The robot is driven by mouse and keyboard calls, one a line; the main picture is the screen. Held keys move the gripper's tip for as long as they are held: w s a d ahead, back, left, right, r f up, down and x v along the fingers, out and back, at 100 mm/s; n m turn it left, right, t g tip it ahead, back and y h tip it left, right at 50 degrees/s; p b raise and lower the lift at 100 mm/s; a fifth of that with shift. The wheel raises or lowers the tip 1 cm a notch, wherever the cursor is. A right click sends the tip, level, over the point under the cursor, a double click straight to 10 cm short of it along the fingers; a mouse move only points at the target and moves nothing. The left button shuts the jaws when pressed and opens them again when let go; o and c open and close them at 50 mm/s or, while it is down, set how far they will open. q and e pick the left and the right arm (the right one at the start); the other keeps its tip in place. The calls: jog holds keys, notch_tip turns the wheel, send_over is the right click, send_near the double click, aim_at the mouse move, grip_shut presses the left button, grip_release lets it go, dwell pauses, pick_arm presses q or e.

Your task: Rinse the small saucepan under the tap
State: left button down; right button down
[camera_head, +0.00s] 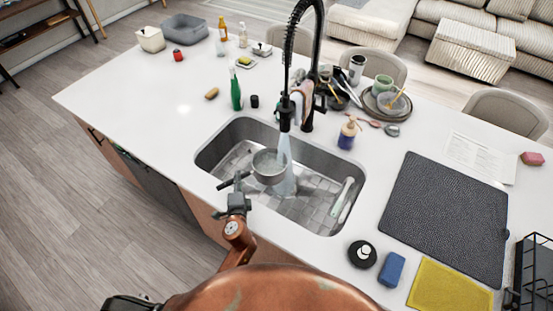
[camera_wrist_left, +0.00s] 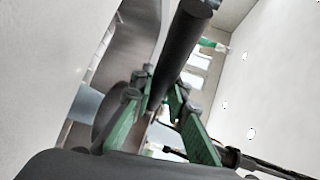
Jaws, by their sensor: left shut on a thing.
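The small saucepan (camera_head: 268,167) is grey metal and hangs over the sink (camera_head: 330,222), below the black spring tap (camera_head: 285,118). Water (camera_head: 284,152) runs from the tap head into or beside the pan and falls on into the basin. My left gripper (camera_head: 236,196) is shut on the saucepan's dark handle at the sink's front edge. The handle (camera_wrist_left: 180,50) also shows between the green fingers of my left gripper (camera_wrist_left: 153,110) in the left wrist view. The pan's inside is partly hidden by the water. My right gripper is not in view.
A brush with a pale handle (camera_head: 344,197) lies in the basin's right side. A dark mat (camera_head: 443,215) lies to the right. A green bottle (camera_head: 236,92) stands behind left. The counter's left part is largely clear.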

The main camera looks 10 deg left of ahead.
aim_at(230, 184)
pick_arm(q)
jog(key=shift+r, duration=0.1)
dwell(0.4)
